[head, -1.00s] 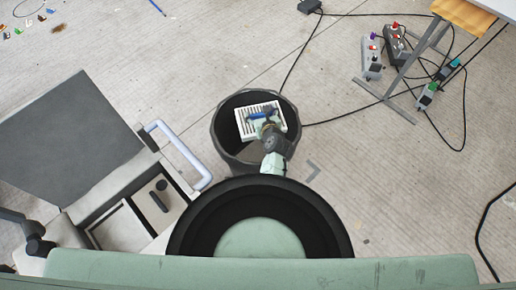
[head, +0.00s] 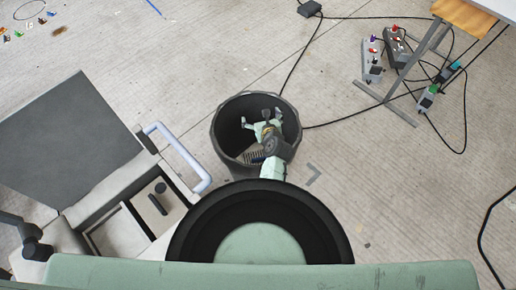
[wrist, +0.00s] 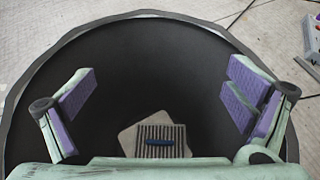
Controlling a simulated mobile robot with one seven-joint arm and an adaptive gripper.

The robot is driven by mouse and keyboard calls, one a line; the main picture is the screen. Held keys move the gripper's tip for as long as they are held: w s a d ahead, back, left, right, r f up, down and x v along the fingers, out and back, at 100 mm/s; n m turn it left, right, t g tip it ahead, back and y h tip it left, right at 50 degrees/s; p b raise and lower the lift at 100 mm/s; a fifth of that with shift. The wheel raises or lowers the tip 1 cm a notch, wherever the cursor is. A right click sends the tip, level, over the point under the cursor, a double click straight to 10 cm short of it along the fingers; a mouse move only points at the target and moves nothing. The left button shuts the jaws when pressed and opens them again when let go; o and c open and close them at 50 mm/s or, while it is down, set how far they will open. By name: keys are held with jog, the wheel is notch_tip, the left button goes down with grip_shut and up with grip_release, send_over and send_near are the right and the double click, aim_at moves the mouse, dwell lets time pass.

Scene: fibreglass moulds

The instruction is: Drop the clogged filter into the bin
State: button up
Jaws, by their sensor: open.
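The clogged filter lies down inside the dark bin (head: 219,141). In the wrist view the filter (wrist: 172,138) is a pale panel with a ribbed, slatted face and a blue strip across it, low inside the bin (wrist: 150,75). In the head view only a small ribbed part of the filter (head: 252,156) shows past my gripper. My gripper (head: 261,116) is over the bin opening, its fingers spread wide and empty. In the wrist view the purple-padded fingers of my gripper (wrist: 160,100) stand apart on either side, with the filter below between them, untouched.
Black cables (head: 345,118) cross the floor on the right, near power strips (head: 372,60) and a table leg (head: 410,65). The floor behind the bin is mostly clear.

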jog(key=shift+s, duration=0.1)
jog(key=v, duration=0.7)
jog(key=shift+s, duration=0.2)
